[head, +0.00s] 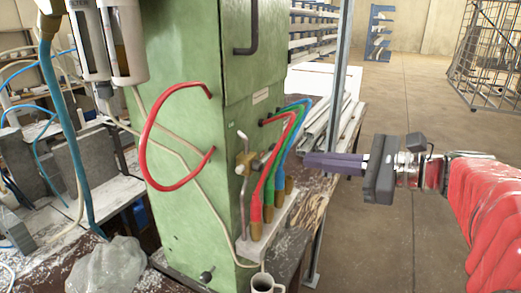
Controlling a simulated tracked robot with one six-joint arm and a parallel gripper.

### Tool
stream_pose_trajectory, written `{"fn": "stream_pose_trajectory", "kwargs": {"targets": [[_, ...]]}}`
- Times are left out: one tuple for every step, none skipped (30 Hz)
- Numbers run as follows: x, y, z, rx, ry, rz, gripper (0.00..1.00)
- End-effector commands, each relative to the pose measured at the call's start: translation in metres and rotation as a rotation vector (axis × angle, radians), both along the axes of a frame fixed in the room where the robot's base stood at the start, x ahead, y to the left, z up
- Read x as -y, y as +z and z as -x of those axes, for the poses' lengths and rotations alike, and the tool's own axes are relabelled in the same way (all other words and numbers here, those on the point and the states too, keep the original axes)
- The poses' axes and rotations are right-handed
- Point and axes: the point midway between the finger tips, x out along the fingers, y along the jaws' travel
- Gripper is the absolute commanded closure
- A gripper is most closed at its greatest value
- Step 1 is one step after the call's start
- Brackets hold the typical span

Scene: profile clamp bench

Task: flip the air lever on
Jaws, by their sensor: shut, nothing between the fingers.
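A brass valve (246,163) sits on the right-hand face of the green cabinet (185,110), with a thin grey lever (242,139) sticking up from it. A grey pipe runs down from the valve. My gripper (307,162) reaches in from the right, with its purple fingers shut and empty, pointing left towards the valve. In the picture its tips are to the right of the lever, close to the coloured hoses; I cannot tell the exact gap in depth.
Red, green and blue hoses (272,165) arch from the cabinet to brass fittings on a pale block (268,235). A red hose loop (147,140) is on the left face. A mug (265,283) stands at the bottom. A grey post (341,70) rises behind my gripper. Open floor lies right.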

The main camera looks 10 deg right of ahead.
Motion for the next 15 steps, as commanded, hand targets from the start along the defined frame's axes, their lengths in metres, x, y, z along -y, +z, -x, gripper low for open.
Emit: {"fn": "stream_pose_trajectory", "kwargs": {"targets": [[-0.005,-0.001,-0.004,0.000,0.004,-0.001,1.00],[-0.007,-0.001,-0.006,0.000,0.003,-0.001,1.00],[-0.010,-0.002,-0.009,0.000,0.003,-0.001,1.00],[-0.012,-0.003,-0.011,0.001,0.004,-0.002,1.00],[-0.015,-0.004,-0.014,0.000,0.003,-0.001,1.00],[-0.017,-0.004,-0.017,-0.001,0.002,-0.001,1.00],[-0.020,-0.005,-0.019,0.000,0.003,-0.001,1.00],[-0.022,-0.006,-0.021,0.000,0.003,-0.001,1.00],[-0.024,-0.007,-0.024,-0.001,0.002,-0.001,1.00],[-0.027,-0.007,-0.027,0.000,0.002,-0.002,1.00],[-0.029,-0.007,-0.029,0.000,0.002,-0.002,1.00],[-0.032,-0.008,-0.032,0.000,0.002,-0.002,1.00],[-0.034,-0.009,-0.034,0.000,0.002,-0.002,1.00],[-0.036,-0.010,-0.036,0.000,0.002,-0.002,1.00],[-0.039,-0.010,-0.039,0.000,0.001,-0.001,1.00]]}}
